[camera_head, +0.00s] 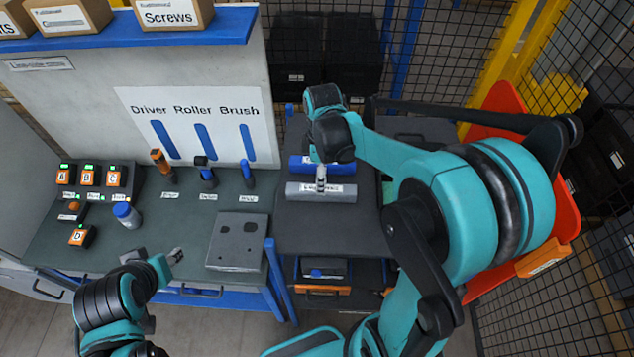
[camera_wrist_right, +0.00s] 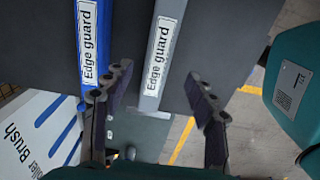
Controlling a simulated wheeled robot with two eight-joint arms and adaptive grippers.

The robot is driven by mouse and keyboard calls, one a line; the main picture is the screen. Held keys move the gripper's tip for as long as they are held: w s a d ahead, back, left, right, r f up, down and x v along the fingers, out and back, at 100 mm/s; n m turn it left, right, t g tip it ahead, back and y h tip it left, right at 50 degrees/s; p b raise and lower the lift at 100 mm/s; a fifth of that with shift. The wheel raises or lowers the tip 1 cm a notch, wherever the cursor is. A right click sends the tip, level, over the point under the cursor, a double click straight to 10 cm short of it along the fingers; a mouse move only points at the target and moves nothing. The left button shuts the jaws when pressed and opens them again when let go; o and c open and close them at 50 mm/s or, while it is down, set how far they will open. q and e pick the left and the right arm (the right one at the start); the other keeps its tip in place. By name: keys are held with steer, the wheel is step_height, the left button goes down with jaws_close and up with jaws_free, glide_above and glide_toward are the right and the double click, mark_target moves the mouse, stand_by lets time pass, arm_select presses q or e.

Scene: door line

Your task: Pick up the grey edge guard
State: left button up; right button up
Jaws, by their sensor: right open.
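The grey edge guard (camera_head: 335,192) lies on the dark top of the cart (camera_head: 325,235), its label facing up. It also shows in the right wrist view (camera_wrist_right: 172,25). A blue edge guard (camera_head: 299,165) lies just behind it, also in the wrist view (camera_wrist_right: 91,30). My right gripper (camera_head: 321,180) is above the grey guard. In the wrist view its open fingers (camera_wrist_right: 160,88) stand on either side of the grey guard; I cannot tell how far above it they are. My left gripper (camera_head: 176,256) is over the workbench's front edge, too small to read.
The workbench (camera_head: 190,228) to the left holds lettered blocks (camera_head: 88,176), a blue-capped bottle (camera_head: 126,214), several tools and a grey plate (camera_head: 238,243). The cart's front top is clear.

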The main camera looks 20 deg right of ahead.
steer(key=shift+s+f, duration=0.55)
steer(key=shift+f, duration=0.35)
steer(key=f, duration=0.1)
steer(key=w+f, duration=0.2)
steer(key=f, duration=0.1)
steer(key=shift+d, duration=0.15)
steer(key=shift+s+f, duration=0.15)
steer(key=shift+f, duration=0.25)
steer(key=shift+s, duration=0.3)
steer(key=shift+w, duration=0.15)
steer(key=c, duration=1)
steer(key=shift+c, duration=1.4)
